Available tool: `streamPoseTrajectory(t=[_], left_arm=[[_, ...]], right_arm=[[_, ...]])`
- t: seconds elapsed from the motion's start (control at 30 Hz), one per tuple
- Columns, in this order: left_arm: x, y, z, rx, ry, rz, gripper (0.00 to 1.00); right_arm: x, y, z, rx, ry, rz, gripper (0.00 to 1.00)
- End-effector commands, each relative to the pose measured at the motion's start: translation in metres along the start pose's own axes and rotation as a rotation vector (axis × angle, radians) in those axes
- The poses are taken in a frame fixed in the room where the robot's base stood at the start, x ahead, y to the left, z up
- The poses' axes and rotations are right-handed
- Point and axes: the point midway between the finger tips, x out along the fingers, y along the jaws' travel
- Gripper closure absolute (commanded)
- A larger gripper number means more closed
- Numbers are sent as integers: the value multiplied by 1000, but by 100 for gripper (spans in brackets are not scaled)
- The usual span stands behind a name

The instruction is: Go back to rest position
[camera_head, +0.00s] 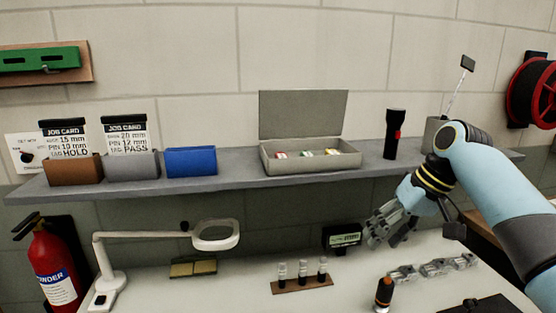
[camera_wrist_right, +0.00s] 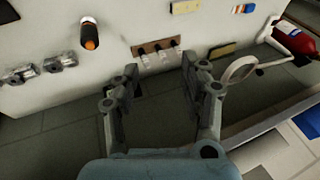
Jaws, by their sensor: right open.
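My right gripper (camera_head: 388,226) hangs over the right part of the workbench, in front of the shelf edge. In the right wrist view my right gripper (camera_wrist_right: 160,78) has its two fingers spread wide with nothing between them. Beyond the fingers, that view shows a small wooden rack (camera_wrist_right: 155,46) with several vials and an orange-tipped dark tool (camera_wrist_right: 90,36). The left gripper does not show in either view.
The shelf (camera_head: 230,186) holds job cards, bins, an open grey case (camera_head: 310,159) and a black flashlight (camera_head: 393,134). On the bench (camera_head: 225,290) are a magnifier lamp (camera_head: 214,235), a digital gauge (camera_head: 342,237) and metal parts (camera_head: 432,269). A fire extinguisher (camera_head: 54,265) stands left.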

Motion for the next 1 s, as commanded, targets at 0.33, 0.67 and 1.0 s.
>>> streamPoseTrajectory(t=[0.33,0.67,1.0], left_arm=[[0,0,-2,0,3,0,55],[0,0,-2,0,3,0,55],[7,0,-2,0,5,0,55]], right_arm=[[25,26,213,7,28,284,55],[-15,16,302,2,58,401,55],[-35,12,348,3,74,466,55]])
